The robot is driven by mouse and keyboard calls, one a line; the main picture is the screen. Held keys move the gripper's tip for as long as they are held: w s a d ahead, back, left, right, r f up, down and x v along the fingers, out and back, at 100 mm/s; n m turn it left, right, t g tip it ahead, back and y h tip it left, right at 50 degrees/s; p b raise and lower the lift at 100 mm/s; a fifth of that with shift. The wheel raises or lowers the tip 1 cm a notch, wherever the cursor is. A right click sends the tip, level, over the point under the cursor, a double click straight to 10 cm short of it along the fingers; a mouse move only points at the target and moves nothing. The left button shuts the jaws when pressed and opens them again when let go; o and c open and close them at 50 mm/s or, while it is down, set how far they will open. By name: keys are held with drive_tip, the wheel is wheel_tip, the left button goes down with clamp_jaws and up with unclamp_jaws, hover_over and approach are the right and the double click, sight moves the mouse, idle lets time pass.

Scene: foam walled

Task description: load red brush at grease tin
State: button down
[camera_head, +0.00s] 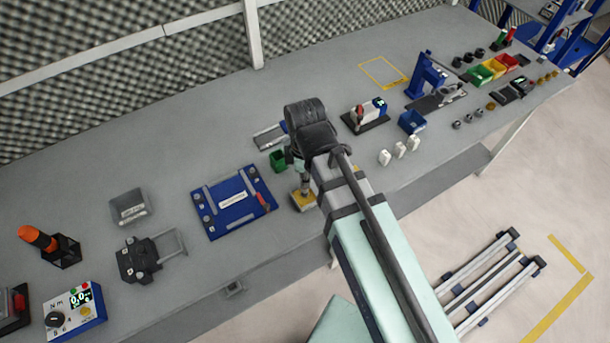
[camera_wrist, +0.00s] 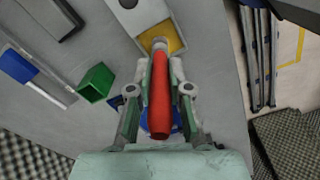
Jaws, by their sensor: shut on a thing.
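My gripper (camera_wrist: 160,72) is shut on the red brush (camera_wrist: 159,95), which lies lengthwise between the two fingers in the wrist view. The brush's pale tip end reaches over the grease tin (camera_wrist: 180,48), an open pale-rimmed tin with yellow grease inside. The tip overlaps the yellow in the picture; I cannot tell whether it touches the grease. In the head view the grease tin (camera_head: 309,205) sits on the bench just below my gripper (camera_head: 303,188). The red part of the brush is mostly hidden there by my arm.
A green bin (camera_head: 278,160) stands just behind the tin. A blue board (camera_head: 215,222) with grey bars lies to its left. White blocks (camera_head: 385,157) and a blue bin (camera_head: 411,122) are to the right. The bench's front edge is close to the tin.

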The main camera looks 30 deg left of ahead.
drive_tip(key=shift+f, duration=0.6)
idle(1.9)
drive_tip(key=shift+r, duration=0.1)
drive_tip(key=shift+r+p, duration=2.9)
drive_tip(key=shift+r, duration=0.55)
drive_tip(key=shift+w+d, duration=0.1)
